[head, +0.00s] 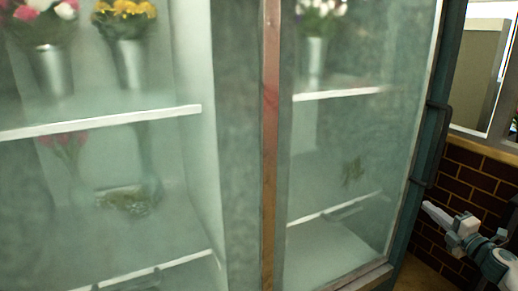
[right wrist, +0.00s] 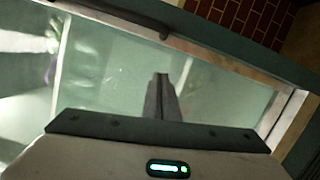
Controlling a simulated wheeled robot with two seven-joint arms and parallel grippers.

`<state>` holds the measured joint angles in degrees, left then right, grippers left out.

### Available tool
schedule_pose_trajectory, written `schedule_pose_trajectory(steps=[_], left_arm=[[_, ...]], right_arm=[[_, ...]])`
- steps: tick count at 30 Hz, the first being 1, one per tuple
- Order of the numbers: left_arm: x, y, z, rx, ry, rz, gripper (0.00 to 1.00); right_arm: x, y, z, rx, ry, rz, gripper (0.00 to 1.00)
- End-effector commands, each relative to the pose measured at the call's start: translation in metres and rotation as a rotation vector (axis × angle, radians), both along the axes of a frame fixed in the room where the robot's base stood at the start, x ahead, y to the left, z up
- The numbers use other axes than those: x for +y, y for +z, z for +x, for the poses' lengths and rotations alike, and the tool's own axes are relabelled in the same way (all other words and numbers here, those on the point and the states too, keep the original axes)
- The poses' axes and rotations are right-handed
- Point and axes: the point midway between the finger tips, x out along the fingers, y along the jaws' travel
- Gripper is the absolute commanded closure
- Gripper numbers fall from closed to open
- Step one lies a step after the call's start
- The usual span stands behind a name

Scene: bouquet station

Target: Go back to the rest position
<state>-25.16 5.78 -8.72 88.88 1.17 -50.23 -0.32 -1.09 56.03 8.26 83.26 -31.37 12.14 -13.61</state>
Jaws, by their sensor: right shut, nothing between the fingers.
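My right gripper (head: 430,208) shows at the right edge of the head view, beside the dark frame of a glass-fronted cabinet. Its fingers are together and nothing shows between them. In the right wrist view its closed fingers (right wrist: 161,98) point toward the cabinet glass. I cannot tell from these views whether the fingertips touch anything. My left gripper is not in view.
The glass cabinet (head: 275,150) fills most of the head view, with dark door handles (head: 433,140) on its right side. Behind the glass, flowers stand in metal vases (head: 130,62) on white shelves (head: 100,123). A brick wall (head: 478,178) stands at the right.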

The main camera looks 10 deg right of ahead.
Motion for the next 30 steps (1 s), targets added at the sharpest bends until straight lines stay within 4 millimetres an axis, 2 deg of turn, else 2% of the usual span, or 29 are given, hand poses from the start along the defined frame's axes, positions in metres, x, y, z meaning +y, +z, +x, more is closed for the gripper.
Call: schedule_pose_trajectory(steps=[5,8,11,14,18,20,24,30], left_arm=[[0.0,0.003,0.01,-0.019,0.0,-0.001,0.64],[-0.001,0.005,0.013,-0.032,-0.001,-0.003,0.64],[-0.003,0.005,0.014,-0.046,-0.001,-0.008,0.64],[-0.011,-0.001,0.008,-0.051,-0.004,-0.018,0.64],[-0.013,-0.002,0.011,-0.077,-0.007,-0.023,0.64],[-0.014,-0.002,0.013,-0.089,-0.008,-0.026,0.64],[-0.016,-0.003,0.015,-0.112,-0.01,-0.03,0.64],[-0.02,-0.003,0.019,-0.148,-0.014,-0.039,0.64]], right_arm=[[0.004,-0.024,-0.003,0.022,-0.015,0.05,1.0],[0.008,-0.055,-0.008,0.052,-0.038,0.12,1.0],[0.017,-0.1,-0.016,0.095,-0.072,0.218,1.0],[0.032,-0.154,-0.03,0.152,-0.118,0.335,1.0],[0.061,-0.234,-0.057,0.241,-0.191,0.505,1.0],[0.076,-0.266,-0.07,0.28,-0.223,0.575,1.0],[0.117,-0.337,-0.105,0.373,-0.3,0.729,1.0],[0.187,-0.425,-0.163,0.511,-0.411,0.934,1.0]])
